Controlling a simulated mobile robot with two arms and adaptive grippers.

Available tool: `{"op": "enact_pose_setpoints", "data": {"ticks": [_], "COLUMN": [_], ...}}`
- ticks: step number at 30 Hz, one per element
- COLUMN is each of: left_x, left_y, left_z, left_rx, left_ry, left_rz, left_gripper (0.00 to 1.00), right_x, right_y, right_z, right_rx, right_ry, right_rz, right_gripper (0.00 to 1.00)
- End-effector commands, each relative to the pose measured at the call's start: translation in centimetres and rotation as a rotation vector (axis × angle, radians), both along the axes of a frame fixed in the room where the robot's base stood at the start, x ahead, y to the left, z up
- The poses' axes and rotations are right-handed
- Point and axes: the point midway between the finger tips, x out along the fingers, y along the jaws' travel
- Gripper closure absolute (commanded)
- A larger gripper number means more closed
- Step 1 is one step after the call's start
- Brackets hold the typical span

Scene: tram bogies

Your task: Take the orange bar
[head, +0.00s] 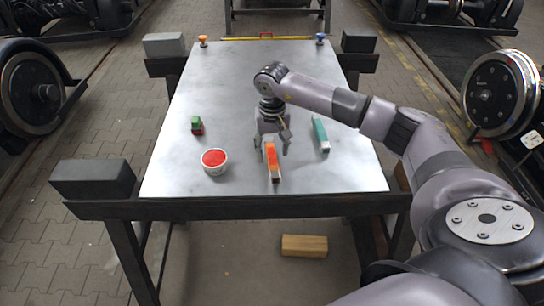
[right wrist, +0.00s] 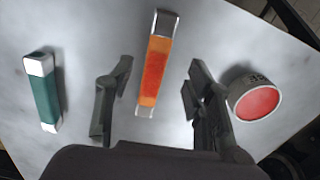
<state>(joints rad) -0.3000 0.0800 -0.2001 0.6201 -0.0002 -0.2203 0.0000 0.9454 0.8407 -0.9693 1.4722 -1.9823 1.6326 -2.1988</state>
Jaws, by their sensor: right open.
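The orange bar (head: 272,158) lies on the metal table, with pale silvery ends. In the right wrist view the orange bar (right wrist: 155,68) lies lengthwise between the two open fingers, its far end reaching beyond their tips. My right gripper (head: 272,146) is open above the bar and points down at it. In the right wrist view the fingers of my right gripper (right wrist: 158,78) stand apart on both sides of the bar, with gaps to it. My left gripper is not in view.
A teal bar (head: 321,134) lies to the right, a white cup with red contents (head: 214,162) to the left, and a small green object (head: 197,125) farther back. Two small knobs stand at the table's (head: 170,182) far corners. A wooden block (head: 304,245) lies on the floor.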

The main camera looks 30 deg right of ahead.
Motion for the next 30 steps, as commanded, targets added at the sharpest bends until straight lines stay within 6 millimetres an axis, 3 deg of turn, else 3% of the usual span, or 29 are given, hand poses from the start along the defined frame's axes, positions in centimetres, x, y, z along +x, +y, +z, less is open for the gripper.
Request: {"op": "enact_pose_setpoints", "data": {"ticks": [8,17,25,30], "left_x": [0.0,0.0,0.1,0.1], "left_y": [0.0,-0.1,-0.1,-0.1], "left_z": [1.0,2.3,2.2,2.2], "left_rx": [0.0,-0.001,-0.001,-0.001], "left_ry": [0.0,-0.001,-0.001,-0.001], "left_rz": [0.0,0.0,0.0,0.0], "left_gripper": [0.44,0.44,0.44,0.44], "right_x": [-0.3,-0.5,-0.5,-0.5], "right_y": [0.0,-0.1,-0.1,-0.1], "right_z": [-2.0,-6.0,-6.3,-6.3], "right_rx": [0.0,0.003,0.002,0.002], "right_ry": [0.003,0.001,-0.001,-0.001], "right_rz": [0.0,0.0,0.001,0.001], "right_gripper": [0.52,0.52,0.52,0.63]}}
